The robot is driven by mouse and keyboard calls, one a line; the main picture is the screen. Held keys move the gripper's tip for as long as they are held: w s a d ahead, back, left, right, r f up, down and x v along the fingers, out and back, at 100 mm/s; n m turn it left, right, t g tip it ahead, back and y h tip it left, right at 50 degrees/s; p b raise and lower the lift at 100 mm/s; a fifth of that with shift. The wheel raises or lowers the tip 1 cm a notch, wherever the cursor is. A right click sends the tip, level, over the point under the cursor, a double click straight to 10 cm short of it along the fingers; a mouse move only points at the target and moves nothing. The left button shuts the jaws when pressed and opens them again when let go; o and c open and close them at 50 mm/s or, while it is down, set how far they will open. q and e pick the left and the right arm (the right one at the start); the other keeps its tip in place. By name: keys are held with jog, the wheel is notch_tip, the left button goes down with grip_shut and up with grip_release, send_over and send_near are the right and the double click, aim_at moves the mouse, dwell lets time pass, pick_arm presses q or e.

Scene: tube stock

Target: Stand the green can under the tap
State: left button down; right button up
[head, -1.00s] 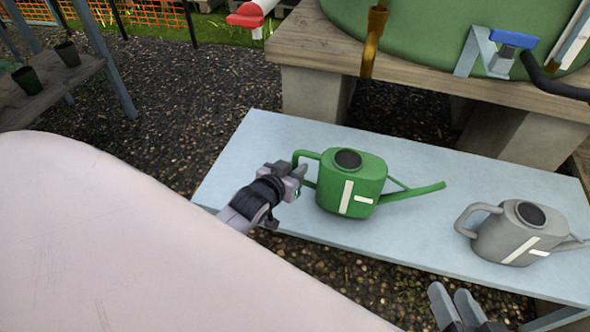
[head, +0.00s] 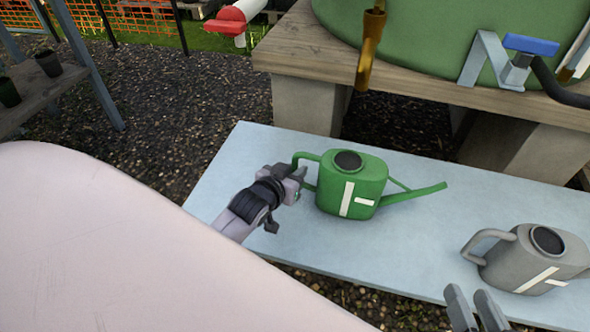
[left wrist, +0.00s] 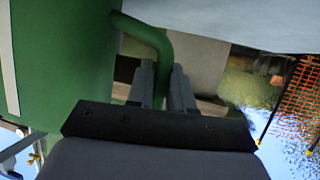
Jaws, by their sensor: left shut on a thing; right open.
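The green can (head: 352,185) has a white mark on its side and its spout points right in the head view. My left gripper (head: 300,173) is shut on its handle, which also shows between the fingers in the left wrist view (left wrist: 158,52). The can is upright over the pale bench; I cannot tell whether its base touches. A brass tap (head: 370,50) hangs at the front of the big green tank, behind and above the can, not directly over it. My right gripper (head: 478,308) is open and empty at the bottom edge, only partly in view.
A grey can (head: 535,262) stands on the bench (head: 262,150) at right. The tank (head: 420,35) sits on a timber-topped stand (head: 300,45) with concrete blocks. A blue-handled valve (head: 530,45) with a black hose is at upper right. The bench's left end is clear.

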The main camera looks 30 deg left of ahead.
jog(key=shift+s+d+f, duration=0.1)
jog(key=shift+s, duration=0.05)
pick_arm(q)
jog(key=shift+f, duration=0.35)
dwell(0.4)
jog(key=c, duration=0.9)
grip_release()
jog(key=shift+c, duration=0.2)
pick_arm(e)
jog(key=shift+r, duration=0.2)
pick_arm(q)
jog(key=p+v, duration=0.3)
jog(key=v, duration=0.4)
jog(key=shift+p, duration=0.4)
pick_arm(e)
jog(key=shift+a+m+g, duration=0.4)
jog(key=shift+a+g, duration=0.05)
jog(key=shift+g, duration=0.15)
pick_arm(q)
jog(key=shift+r, duration=0.1)
